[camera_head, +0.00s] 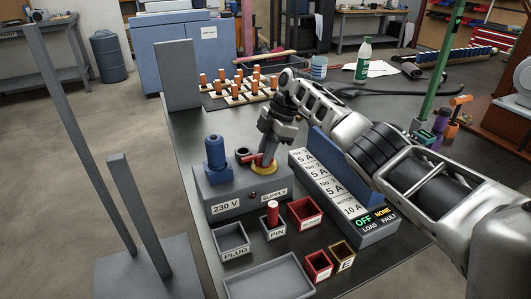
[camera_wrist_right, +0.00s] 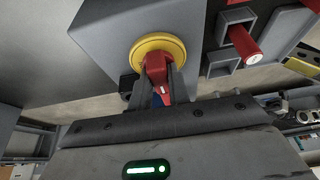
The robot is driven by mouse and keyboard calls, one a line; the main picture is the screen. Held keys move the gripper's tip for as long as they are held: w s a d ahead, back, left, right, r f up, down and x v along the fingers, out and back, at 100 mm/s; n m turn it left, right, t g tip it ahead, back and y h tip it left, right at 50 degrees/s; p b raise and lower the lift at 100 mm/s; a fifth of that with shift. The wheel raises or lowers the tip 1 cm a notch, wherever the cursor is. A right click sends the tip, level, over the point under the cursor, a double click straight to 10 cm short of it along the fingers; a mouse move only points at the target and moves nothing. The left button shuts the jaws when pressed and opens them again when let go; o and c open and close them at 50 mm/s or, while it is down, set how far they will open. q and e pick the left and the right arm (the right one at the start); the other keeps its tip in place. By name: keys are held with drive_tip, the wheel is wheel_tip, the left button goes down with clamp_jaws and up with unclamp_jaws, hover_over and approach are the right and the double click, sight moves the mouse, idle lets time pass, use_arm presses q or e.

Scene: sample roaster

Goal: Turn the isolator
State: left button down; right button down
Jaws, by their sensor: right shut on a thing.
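The isolator is a red handle on a round yellow plate (camera_head: 265,168), on top of the grey supply box (camera_head: 220,193) labelled "230 V SUPPLY". In the right wrist view the red handle (camera_wrist_right: 157,68) stands out from the yellow plate (camera_wrist_right: 150,45). My right gripper (camera_head: 266,155) reaches down to the handle from above. In the right wrist view its fingers (camera_wrist_right: 160,88) are shut on the red handle. The panel beside the box reads "OFF" in green and "NONE" in orange (camera_head: 373,218). My left gripper is not in view.
A blue plug (camera_head: 215,152) stands on the supply box, left of the isolator. Small bins, one holding a red pin (camera_head: 272,212), sit in front. The grey fuse panel (camera_head: 335,190) is close on the right. A grey tray (camera_head: 268,281) lies at the front.

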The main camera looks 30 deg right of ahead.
drive_tip(key=c, duration=1.4)
unclamp_jaws()
drive_tip(key=shift+o, duration=0.4)
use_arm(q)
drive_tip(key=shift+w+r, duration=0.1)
use_arm(e)
drive_tip(key=shift+r, duration=0.1)
use_arm(q)
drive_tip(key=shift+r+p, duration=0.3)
drive_tip(key=shift+p, duration=0.6)
use_arm(e)
drive_tip(key=v, duration=1.5)
drive_tip(key=shift+r, duration=0.35)
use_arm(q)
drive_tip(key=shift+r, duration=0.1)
